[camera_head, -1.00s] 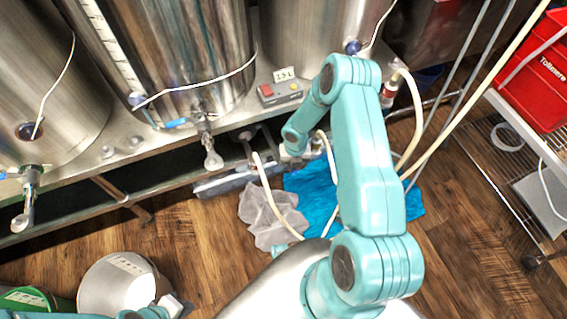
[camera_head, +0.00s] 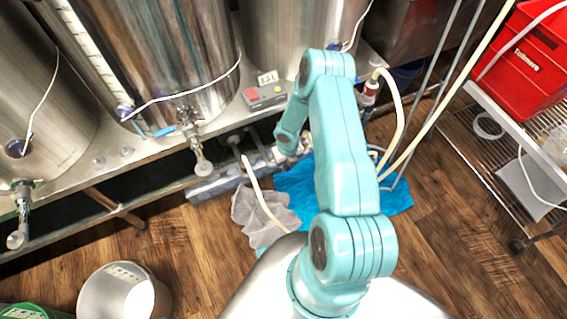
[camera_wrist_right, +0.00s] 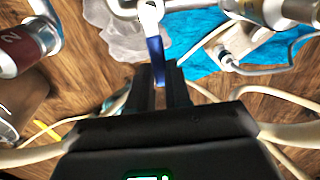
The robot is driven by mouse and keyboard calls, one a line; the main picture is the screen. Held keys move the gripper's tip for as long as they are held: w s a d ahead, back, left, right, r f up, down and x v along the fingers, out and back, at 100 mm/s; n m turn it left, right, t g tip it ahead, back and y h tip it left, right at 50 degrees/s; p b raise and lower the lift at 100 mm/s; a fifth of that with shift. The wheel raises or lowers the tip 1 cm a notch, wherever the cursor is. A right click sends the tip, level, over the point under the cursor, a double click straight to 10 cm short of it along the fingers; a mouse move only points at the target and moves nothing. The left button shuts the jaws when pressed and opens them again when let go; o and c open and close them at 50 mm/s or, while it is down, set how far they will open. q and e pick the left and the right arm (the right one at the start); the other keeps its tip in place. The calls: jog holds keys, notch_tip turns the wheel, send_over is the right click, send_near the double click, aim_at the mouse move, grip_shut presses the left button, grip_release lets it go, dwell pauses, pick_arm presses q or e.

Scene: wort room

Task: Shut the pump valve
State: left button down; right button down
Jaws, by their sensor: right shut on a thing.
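The pump valve's blue lever (camera_wrist_right: 154,48) shows in the right wrist view, with its silver end at the top on a metal pipe fitting. My right gripper (camera_wrist_right: 166,70) is shut on the blue lever, which runs down between its two dark fingers. In the head view my right arm reaches down to the low fittings beside the tank stand, and my right gripper (camera_head: 288,143) is small there. The lever cannot be made out in that view. My left gripper is out of view.
Steel tanks (camera_head: 150,50) stand on a metal stand with a control box (camera_head: 264,96). A pale hose (camera_head: 262,190) crosses a crumpled grey cloth (camera_head: 250,218) and a blue cloth (camera_head: 385,200). A white bucket (camera_head: 105,298) and a wire rack with a red crate (camera_head: 515,70) flank the wooden floor.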

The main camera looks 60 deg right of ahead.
dwell(0.4)
jog(key=c, duration=1.1)
grip_release()
jog(key=shift+o, duration=0.2)
notch_tip(320, 180, up, 16)
jog(key=p, duration=0.5)
jog(key=shift+r+p, duration=0.15)
jog(key=shift+p, duration=0.15)
